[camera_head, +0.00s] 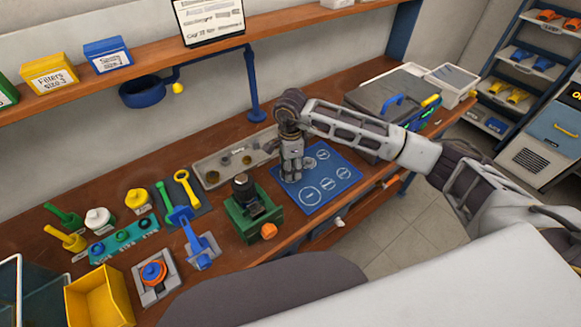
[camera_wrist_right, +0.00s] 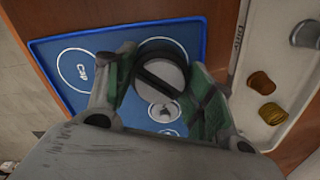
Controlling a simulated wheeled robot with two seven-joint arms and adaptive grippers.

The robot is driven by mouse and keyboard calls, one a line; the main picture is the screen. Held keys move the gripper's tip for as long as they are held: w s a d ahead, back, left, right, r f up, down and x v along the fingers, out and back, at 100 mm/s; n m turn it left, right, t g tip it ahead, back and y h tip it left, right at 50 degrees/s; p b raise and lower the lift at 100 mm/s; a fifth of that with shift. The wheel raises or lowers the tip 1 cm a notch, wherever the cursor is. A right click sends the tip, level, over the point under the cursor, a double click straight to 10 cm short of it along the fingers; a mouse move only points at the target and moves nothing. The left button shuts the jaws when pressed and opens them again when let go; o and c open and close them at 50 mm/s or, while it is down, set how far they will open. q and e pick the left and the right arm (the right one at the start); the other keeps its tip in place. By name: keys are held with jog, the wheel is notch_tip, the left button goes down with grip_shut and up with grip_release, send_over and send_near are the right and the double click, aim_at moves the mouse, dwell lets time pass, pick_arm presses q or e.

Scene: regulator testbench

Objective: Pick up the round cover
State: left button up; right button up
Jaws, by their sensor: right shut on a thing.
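The round cover (camera_wrist_right: 160,74), a grey disc with a dark band, sits between the green-padded fingers of my right gripper (camera_wrist_right: 162,98) in the right wrist view. The fingers are shut on it over the blue mat (camera_wrist_right: 205,30). In the head view my right gripper (camera_head: 291,176) points down at the left part of the blue mat (camera_head: 341,187), and hides the cover. I cannot tell whether the cover touches the mat. My left gripper is not in view.
A green vise (camera_head: 243,226) holding a dark cylinder stands left of the mat. A pale tray (camera_head: 211,178) with small brass parts lies behind. A grey case (camera_head: 385,98) stands at the right. Tools and a yellow bin (camera_head: 98,300) fill the left bench.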

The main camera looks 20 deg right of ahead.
jog(key=shift+r, duration=0.4)
notch_tip(320, 180, up, 3)
jog(key=shift+r+b, duration=0.2)
jog(key=shift+b, duration=0.1)
notch_tip(320, 180, up, 4)
jog(key=shift+r, duration=0.1)
jog(key=shift+r+b, duration=0.3)
jog(key=shift+r, duration=0.1)
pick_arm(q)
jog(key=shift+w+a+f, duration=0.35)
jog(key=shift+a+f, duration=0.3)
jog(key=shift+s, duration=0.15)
pick_arm(e)
jog(key=shift+s, duration=0.15)
